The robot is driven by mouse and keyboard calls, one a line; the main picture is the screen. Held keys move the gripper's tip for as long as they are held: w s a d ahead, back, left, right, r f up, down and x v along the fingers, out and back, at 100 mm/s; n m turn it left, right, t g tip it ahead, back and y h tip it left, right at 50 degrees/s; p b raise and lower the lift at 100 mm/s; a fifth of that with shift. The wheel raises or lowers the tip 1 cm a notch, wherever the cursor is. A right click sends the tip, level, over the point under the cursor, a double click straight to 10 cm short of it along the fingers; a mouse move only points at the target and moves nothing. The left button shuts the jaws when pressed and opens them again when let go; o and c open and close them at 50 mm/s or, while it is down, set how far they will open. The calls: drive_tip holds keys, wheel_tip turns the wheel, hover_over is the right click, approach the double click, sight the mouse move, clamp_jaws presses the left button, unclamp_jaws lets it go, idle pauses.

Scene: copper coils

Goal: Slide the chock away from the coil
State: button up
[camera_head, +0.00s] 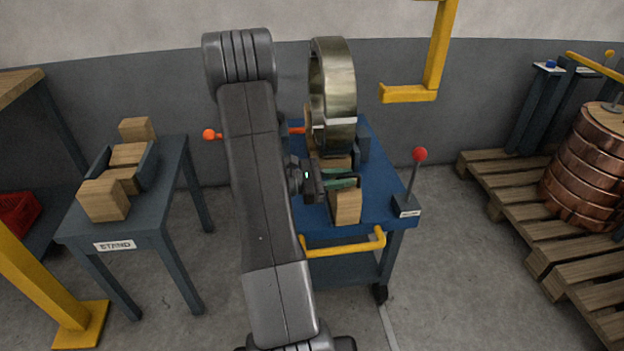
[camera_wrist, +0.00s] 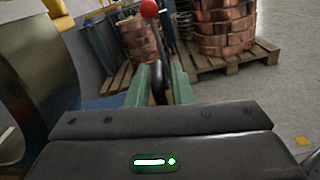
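The coil (camera_head: 333,85), a brassy upright ring with a pale band, stands on the blue trolley (camera_head: 385,190); its curved side shows at the left of the wrist view (camera_wrist: 42,65). A wooden chock (camera_head: 347,208) sits at the near end of the trolley top, in front of the coil. More wood shows under the coil. My gripper (camera_head: 343,178) points right, its green fingers between the coil's near side and the near chock in the picture. Contact with the chock cannot be told.
A red-knobbed lever (camera_head: 419,156) rises at the trolley's right corner. A yellow handle (camera_head: 345,245) runs along its front. The stand (camera_head: 170,180) at left bears wooden blocks. A yellow hook (camera_head: 410,93) hangs at upper right. Copper coils (camera_head: 585,165) stand on pallets at right.

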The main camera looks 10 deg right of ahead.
drive_tip(key=a+p, duration=0.1)
drive_tip(key=a, duration=1.1)
drive_tip(key=shift+s+p, duration=0.2)
drive_tip(key=shift+p, duration=0.15)
drive_tip(key=shift+a, duration=0.1)
drive_tip(key=d, duration=0.4)
drive_tip(key=d+b, duration=0.1)
drive_tip(key=d, duration=0.4)
drive_tip(key=d+b, duration=0.1)
drive_tip(key=d, duration=0.3)
drive_tip(key=shift+w+d, duration=0.25)
drive_tip(key=shift+d, duration=0.15)
